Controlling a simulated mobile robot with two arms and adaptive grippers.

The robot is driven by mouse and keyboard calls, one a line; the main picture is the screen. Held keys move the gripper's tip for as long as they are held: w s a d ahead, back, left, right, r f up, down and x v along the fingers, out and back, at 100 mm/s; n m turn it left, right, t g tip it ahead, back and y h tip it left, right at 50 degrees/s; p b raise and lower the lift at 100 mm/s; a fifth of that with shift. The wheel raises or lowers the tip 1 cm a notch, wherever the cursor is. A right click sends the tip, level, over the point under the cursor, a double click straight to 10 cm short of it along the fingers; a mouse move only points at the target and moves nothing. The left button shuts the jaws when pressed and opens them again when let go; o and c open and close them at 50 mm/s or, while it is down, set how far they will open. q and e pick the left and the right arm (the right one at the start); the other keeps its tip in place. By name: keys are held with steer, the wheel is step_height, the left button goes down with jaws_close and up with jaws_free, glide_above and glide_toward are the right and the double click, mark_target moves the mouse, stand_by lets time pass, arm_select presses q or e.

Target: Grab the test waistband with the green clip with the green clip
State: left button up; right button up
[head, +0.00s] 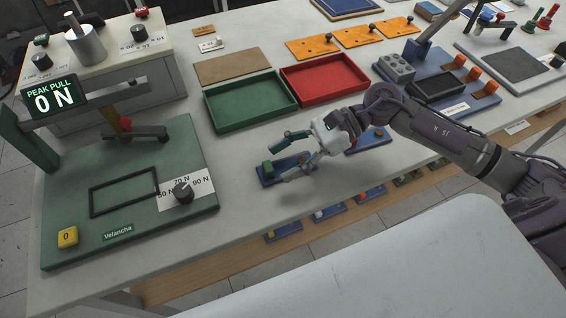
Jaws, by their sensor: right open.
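My right gripper (279,160) comes in from the right, open, low over the front middle of the table. A small blue base (288,166) with a green block (268,169) lies at its fingertips; the block looks like the green clip, but I cannot be sure. One finger, with a greenish link, is behind the block and the other is beside it over the blue base. I cannot tell whether they touch it. A black rectangular loop (124,190), perhaps the test waistband, lies flat on the green tester plate (75,220) at left. My left gripper is not in view.
A green tray (249,101) and a red tray (324,84) stand behind the gripper. Bare table lies between tester and blue base.

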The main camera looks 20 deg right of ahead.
mark_target(267, 166)
steer(key=p+x, duration=0.1)
steer(key=x, duration=0.3)
steer(key=shift+w+a, duration=0.1)
steer(key=shift+w, duration=0.05)
jaws_close()
